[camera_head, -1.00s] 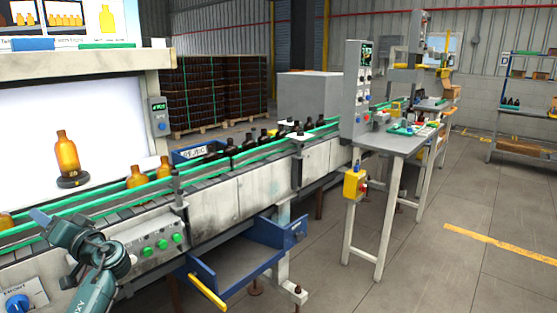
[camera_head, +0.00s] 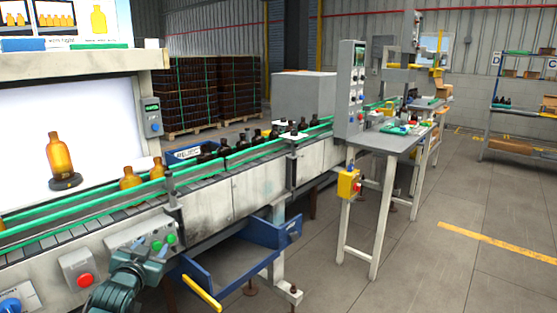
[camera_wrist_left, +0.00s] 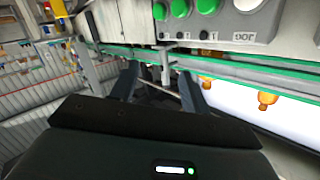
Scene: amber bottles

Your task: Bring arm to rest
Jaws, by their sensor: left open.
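My left arm (camera_head: 130,280) is low in the head view, in front of the conveyor's button panel. In the left wrist view my left gripper (camera_wrist_left: 158,85) has its two dark fingers apart, with nothing held between them. The fingertips are hard to make out in the head view. An amber bottle (camera_head: 60,156) stands upright on a round black base before the bright white panel. Two more amber bottles, one (camera_head: 130,178) left of the other (camera_head: 157,168), stand on the conveyor, apart from my gripper. My right gripper shows in neither view.
The conveyor (camera_head: 215,208) with green rails runs toward the back right, carrying several dark bottles. A blue bin (camera_head: 225,273) hangs below it, close right of my arm. A red button box (camera_head: 80,271) is at the left. Open floor (camera_head: 440,285) lies at right.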

